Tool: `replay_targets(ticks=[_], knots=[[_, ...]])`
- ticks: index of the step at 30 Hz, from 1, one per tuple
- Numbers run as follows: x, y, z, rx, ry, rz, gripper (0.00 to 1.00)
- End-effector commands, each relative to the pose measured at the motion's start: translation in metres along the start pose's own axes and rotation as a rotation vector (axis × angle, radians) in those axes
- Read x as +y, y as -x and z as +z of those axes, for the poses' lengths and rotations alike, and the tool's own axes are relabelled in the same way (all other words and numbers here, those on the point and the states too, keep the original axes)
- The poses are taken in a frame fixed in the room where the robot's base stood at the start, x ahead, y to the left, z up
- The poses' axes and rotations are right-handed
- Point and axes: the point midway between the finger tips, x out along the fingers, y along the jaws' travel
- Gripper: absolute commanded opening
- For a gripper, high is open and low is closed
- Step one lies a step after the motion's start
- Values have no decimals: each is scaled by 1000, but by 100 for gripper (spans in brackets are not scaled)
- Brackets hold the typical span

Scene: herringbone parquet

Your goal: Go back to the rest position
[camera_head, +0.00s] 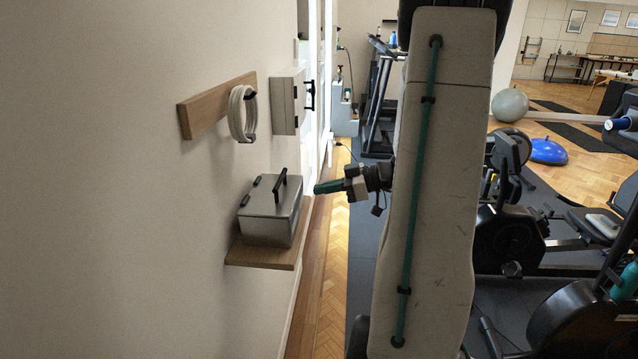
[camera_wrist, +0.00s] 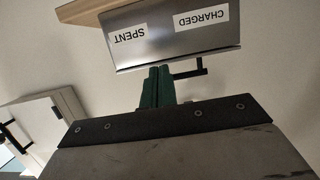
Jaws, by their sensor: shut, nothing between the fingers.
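My gripper (camera_head: 328,187) points left from the end of my arm, with its green fingers just right of a grey metal box (camera_head: 266,226). In the wrist view the green fingers (camera_wrist: 158,80) lie together, with nothing between them. The box has a closed lid with a black handle (camera_head: 281,184) and sits on a wooden wall shelf (camera_head: 283,258). In the wrist view the box (camera_wrist: 180,55) appears upside down, with white labels reading "CHARGED" and "SPENT". A narrow gap shows between fingertips and box in the head view.
A coil of pale cable (camera_head: 238,115) hangs from a wooden rail (camera_head: 213,105) on the left wall. A white wall cabinet (camera_head: 285,104) with a black handle is beyond it. My arm hides the middle of the room. Exercise machines (camera_head: 510,225) stand on the right.

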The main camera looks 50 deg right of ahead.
Motion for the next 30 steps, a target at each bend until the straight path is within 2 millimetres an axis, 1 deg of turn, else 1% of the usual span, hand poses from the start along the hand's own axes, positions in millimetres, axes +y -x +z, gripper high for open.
replay_targets(ticks=[3,9,20,23,25,26,27,29,30], knots=[[1,10,11,0,0,-6,0],[4,23,23,0,3,-11,0],[6,31,27,0,-15,-4,0],[6,31,28,-5,-110,-4,0],[2,30,32,-27,-240,-18,0],[-2,30,36,-44,-312,-31,0],[-10,29,42,-73,-419,-50,0],[-25,29,48,-132,-582,-77,0],[-37,28,48,-184,-682,-94,0]])
